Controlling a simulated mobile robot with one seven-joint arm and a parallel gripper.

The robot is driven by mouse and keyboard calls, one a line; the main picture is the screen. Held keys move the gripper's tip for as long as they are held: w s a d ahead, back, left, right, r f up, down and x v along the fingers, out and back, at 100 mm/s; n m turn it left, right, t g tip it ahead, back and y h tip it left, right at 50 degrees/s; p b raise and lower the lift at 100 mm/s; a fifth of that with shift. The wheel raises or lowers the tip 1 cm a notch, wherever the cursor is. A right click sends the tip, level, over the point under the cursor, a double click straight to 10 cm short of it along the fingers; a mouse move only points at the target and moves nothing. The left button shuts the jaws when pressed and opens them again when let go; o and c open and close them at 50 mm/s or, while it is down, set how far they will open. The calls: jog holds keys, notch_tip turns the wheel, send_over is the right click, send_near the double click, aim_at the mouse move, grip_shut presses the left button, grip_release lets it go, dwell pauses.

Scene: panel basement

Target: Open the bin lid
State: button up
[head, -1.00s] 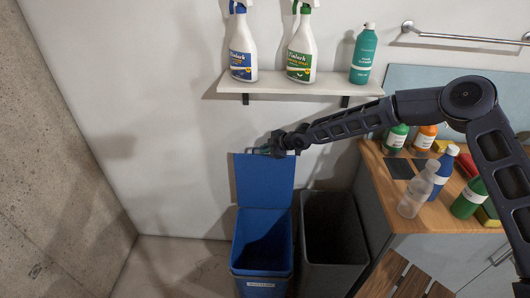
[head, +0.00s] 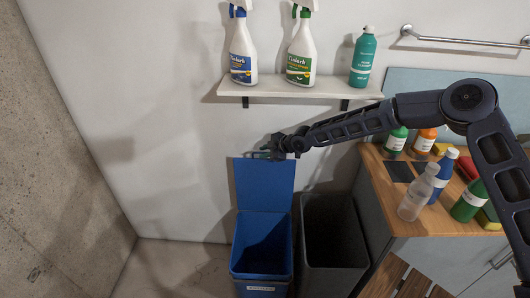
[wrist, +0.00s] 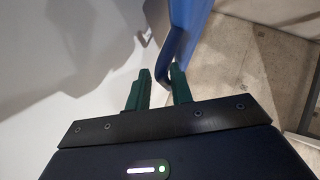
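The blue bin (head: 262,262) stands on the floor by the wall. Its blue lid (head: 264,185) is raised upright at the back, close to the wall, and the bin's inside shows. My gripper (head: 265,151) is at the lid's top edge. In the wrist view, the green fingers of my gripper (wrist: 160,74) are apart, and the edge of the blue lid (wrist: 181,38) reaches in between the fingertips, nearer the right finger. I see a gap on the left side of the lid edge. Contact with the right finger is not clear.
A dark grey open bin (head: 334,235) stands just right of the blue bin. A wall shelf (head: 300,89) with spray bottles is above. A wooden counter (head: 405,215) with several bottles is at the right. Floor at the left (head: 180,265) is clear.

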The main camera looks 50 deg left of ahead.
jog(key=v, duration=1)
jog(key=shift+w+d+r, duration=0.15)
jog(key=shift+w+d, duration=0.05)
jog(key=shift+w, duration=0.05)
jog(key=w+d+r+m+t+h, duration=0.3)
jog(key=w+d+r+m, duration=0.35)
jog(key=d, duration=1.15)
jog(key=w+d+r+m+t+h, duration=0.3)
jog(key=w+d+r, duration=0.65)
jog(key=d, duration=0.85)
jog(key=w+d+r+m+t+h, duration=0.2)
jog(key=w+d+r+m+t, duration=0.4)
jog(key=d, duration=1.2)
jog(key=s+d+r+m+g+h, duration=0.1)
jog(key=s+d+r+m, duration=0.15)
jog(key=d, duration=0.75)
jog(key=s+d+r+m+g+h, duration=0.1)
jog(key=d+r+m+h, duration=0.2)
jog(key=d, duration=0.8)
jog(key=s+d+m+g+y, duration=0.2)
jog(key=s+d+m, duration=0.6)
jog(key=s+d, duration=0.3)
jog(key=s, duration=0.4)
jog(key=shift+d+m, duration=0.25)
jog(key=shift+m, duration=0.15)
